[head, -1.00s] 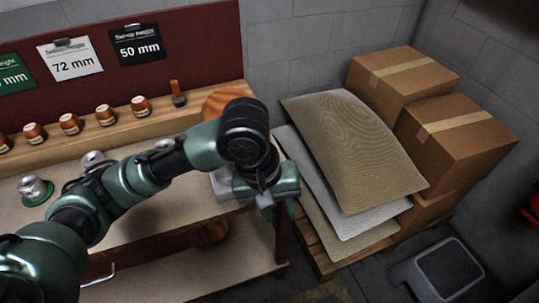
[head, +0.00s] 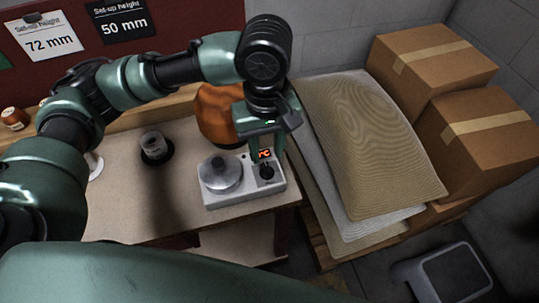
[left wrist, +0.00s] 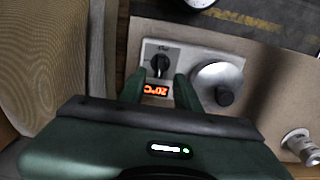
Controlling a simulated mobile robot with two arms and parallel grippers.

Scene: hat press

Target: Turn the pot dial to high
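The grey hot-pot unit (head: 226,198) stands at the table's right end, with a silver lidded pot (head: 221,170) on its left side. Its black dial (head: 267,173) is on the right, by a lit orange display (head: 264,154). The left wrist view shows the dial (left wrist: 160,65) and the display (left wrist: 155,90), which reads about 20°C upside down. My left gripper (left wrist: 160,80) points down over the unit, fingers apart and empty. The dial appears just beyond the fingertips, between their lines; contact cannot be told. The dial's setting is too small to read. My right gripper is not in view.
A large orange-brown rounded object (head: 215,112) stands behind the unit. A small dark-based cup (head: 154,147) is to its left on the table (head: 120,205). Stacked sheets (head: 370,145) and cardboard boxes (head: 430,62) stand to the right. The table front is clear.

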